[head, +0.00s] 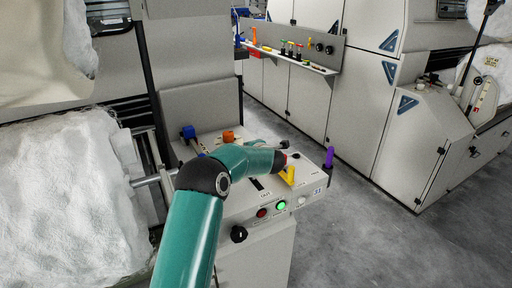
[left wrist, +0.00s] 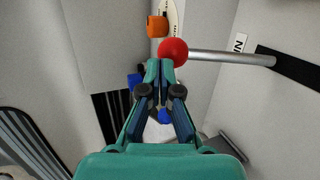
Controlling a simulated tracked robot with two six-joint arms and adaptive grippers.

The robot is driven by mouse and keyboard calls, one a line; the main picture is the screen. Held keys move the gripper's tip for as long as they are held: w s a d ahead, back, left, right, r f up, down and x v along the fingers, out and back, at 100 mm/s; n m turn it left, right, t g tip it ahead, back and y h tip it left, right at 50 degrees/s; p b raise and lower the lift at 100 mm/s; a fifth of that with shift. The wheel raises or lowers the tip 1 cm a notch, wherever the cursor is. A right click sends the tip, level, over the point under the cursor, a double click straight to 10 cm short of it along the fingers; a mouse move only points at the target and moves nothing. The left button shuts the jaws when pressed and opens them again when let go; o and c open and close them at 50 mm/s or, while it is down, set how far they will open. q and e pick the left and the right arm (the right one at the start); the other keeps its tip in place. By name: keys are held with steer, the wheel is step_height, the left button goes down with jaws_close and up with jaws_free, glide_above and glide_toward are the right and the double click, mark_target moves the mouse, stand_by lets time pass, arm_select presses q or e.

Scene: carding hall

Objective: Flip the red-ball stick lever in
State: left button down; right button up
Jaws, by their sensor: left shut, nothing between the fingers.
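In the left wrist view, the lever's red ball (left wrist: 173,51) sits on the end of a bare metal stick (left wrist: 230,58). The stick runs right toward a black slot (left wrist: 290,66) in the pale panel. My left gripper (left wrist: 160,68) is shut and empty. Its fingertips are just below and left of the ball in the picture; I cannot tell whether they touch it. In the head view, my teal left arm crosses the control panel (head: 240,205) and hides most of the lever and the gripper. My right gripper is in neither view.
An orange knob (left wrist: 157,26) is close to the ball. On the panel, a yellow lever (head: 288,175), a purple handle (head: 329,158), a green button (head: 282,205) and a red button (head: 262,213) stand near my arm. White fibre (head: 65,200) lies left. Floor at right is clear.

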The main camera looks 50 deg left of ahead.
arm_select(q)
steer(key=r+b+v, duration=0.1)
steer(key=r+v, duration=0.1)
steer(key=v, duration=1)
steer(key=shift+r+b, duration=0.35)
steer(key=shift+b, duration=0.05)
steer(key=shift+w+a, duration=0.1)
steer(key=shift+w, duration=0.1)
steer(key=d+f+m+t+h, duration=0.15)
steer(key=d+f+m, duration=0.35)
steer(key=f, duration=0.5)
steer(key=d+f+m+h, duration=0.3)
steer(key=d+f+m, duration=0.1)
steer(key=d+f, duration=0.4)
steer(key=d+f+m+t+h, duration=0.15)
steer(key=d+f+m, duration=0.3)
steer(key=f, duration=0.65)
steer(key=s+d+f+m+g+h, duration=0.3)
steer(key=s+d+f+m+h, duration=0.35)
steer(key=s+d+f, duration=0.55)
steer(key=s+d+m+g+h, duration=0.4)
steer(key=s+d+m, duration=0.6)
steer(key=s+d, duration=0.2)
steer(key=shift+s+d+f+g, duration=0.15)
steer(key=shift+s+f+g, duration=0.2)
steer(key=shift+s, duration=0.65)
